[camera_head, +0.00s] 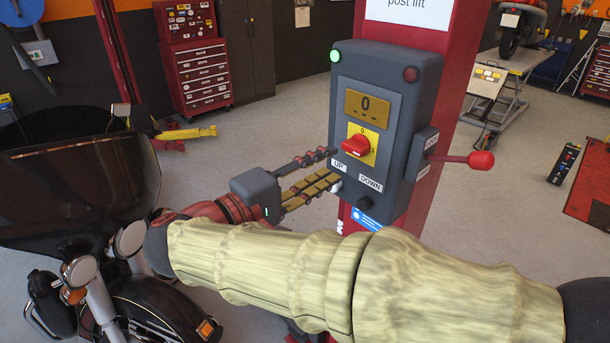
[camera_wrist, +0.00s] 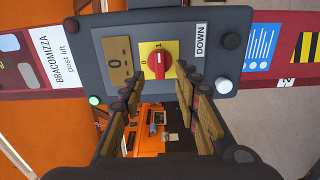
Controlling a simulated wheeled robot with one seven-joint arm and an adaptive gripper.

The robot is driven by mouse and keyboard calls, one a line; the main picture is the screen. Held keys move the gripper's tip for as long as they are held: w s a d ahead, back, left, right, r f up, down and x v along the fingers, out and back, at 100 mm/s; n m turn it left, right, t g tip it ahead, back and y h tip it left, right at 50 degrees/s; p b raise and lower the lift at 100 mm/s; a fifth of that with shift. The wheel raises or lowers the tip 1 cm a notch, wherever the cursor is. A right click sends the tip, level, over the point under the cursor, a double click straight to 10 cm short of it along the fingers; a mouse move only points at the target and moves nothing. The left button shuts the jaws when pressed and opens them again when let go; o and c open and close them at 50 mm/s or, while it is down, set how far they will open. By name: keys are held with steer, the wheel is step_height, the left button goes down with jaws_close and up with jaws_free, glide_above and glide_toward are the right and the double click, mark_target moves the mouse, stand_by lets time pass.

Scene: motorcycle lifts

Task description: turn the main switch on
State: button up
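The main switch is a red knob (camera_head: 356,146) on a yellow plate marked 0 and 1, on the grey control box (camera_head: 397,103). In the wrist view the knob (camera_wrist: 157,64) shows between and just beyond the fingertips. Its long axis lies roughly sideways in the head view, toward the side marked 1. My gripper (camera_head: 334,166) is open and empty, its fingertips close to the box, left of and slightly below the knob. In the wrist view my gripper (camera_wrist: 155,82) has its fingers wide apart. I cannot tell whether a fingertip touches the box.
The box has a lit green lamp (camera_head: 335,56), a dark red lamp (camera_head: 410,74), a display reading 0 (camera_head: 367,105), UP and DOWN labels and a red-tipped side lever (camera_head: 480,160). It is on a red post (camera_head: 458,110). A motorcycle (camera_head: 80,190) stands at the left.

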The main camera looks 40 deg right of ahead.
steer(key=shift+s+a, duration=0.2)
steer(key=shift+a, duration=2)
